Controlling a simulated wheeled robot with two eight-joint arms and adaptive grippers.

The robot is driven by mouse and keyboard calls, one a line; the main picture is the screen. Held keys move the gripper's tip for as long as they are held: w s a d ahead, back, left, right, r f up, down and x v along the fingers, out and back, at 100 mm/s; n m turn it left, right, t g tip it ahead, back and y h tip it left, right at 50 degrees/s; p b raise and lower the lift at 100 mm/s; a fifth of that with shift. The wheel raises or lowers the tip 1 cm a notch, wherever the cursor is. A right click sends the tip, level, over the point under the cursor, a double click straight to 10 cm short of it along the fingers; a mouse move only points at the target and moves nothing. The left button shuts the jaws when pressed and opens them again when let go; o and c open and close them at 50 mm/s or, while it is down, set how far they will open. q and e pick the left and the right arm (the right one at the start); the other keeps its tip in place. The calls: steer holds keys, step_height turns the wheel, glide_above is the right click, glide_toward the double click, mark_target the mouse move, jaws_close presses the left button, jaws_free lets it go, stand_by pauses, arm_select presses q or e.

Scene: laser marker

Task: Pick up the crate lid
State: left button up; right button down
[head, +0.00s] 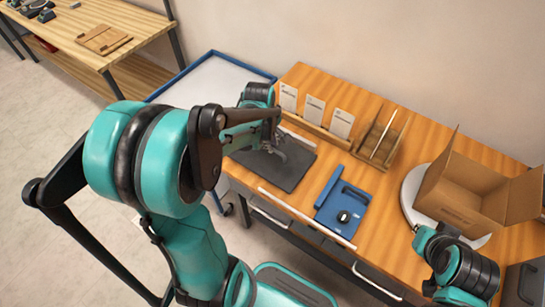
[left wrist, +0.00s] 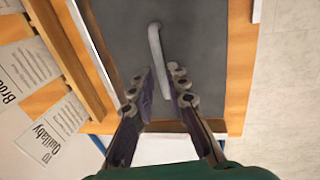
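The crate lid (head: 292,172) appears to be the flat dark grey panel lying on the wooden table; it also shows in the left wrist view (left wrist: 205,60). A light grey bar handle (left wrist: 156,45) rises from it. My left gripper (head: 274,148) is over the lid. In the left wrist view its fingers (left wrist: 161,80) are apart, one on either side of the handle's near end. I see a gap and no clear contact.
Printed cards (head: 314,109) stand in a wooden rack behind the lid, close to my left gripper. A blue panel with a dark device (head: 343,216) lies right of it. An open cardboard box (head: 462,190) sits on a white round plate (head: 411,190). A blue-edged cart (head: 205,72) stands at left.

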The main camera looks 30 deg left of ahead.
arm_select(q)
steer(key=f, duration=0.1)
steer(key=f+b, duration=0.1)
steer(key=f, duration=0.1)
steer(key=f+b, duration=0.1)
steer(key=shift+w+a+f, duration=0.2)
steer(key=shift+w, duration=0.2)
steer(key=shift+r, duration=0.1)
jaws_close()
